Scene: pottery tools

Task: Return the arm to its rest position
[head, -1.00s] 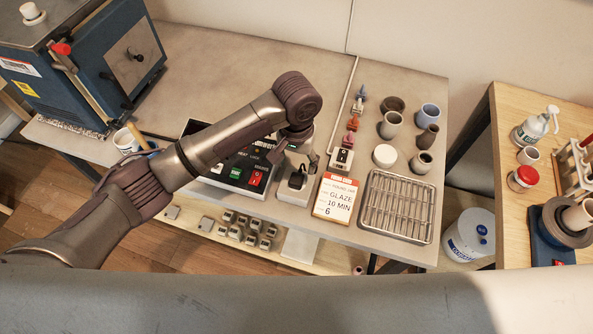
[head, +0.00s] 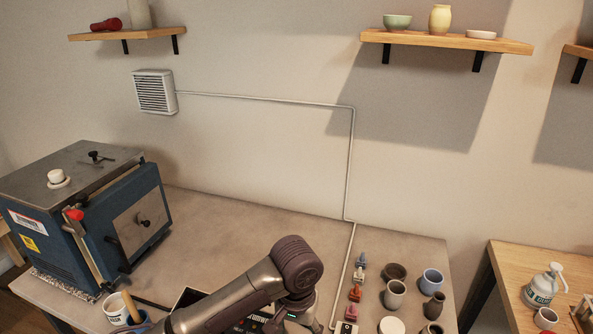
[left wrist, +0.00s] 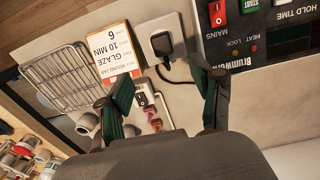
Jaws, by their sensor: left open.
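My left arm (head: 235,303) reaches in from the bottom of the head view over the bench, with its wrist joint bent downward. The gripper end is mostly cut off there. In the left wrist view my left gripper (left wrist: 166,103) is open, its two dark green fingers apart with nothing held between them. Beyond the fingers are a socket with a black plug (left wrist: 163,43), a small switch (left wrist: 141,98) and the bench top. My right gripper is in neither current view.
A blue kiln (head: 90,235) stands at the left, with a cup (head: 117,308) near it. Pots (head: 395,293) stand right of the arm. The control box (left wrist: 250,35), glaze card (left wrist: 115,50) and wire rack (left wrist: 62,78) lie near the gripper. The bench's back is clear.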

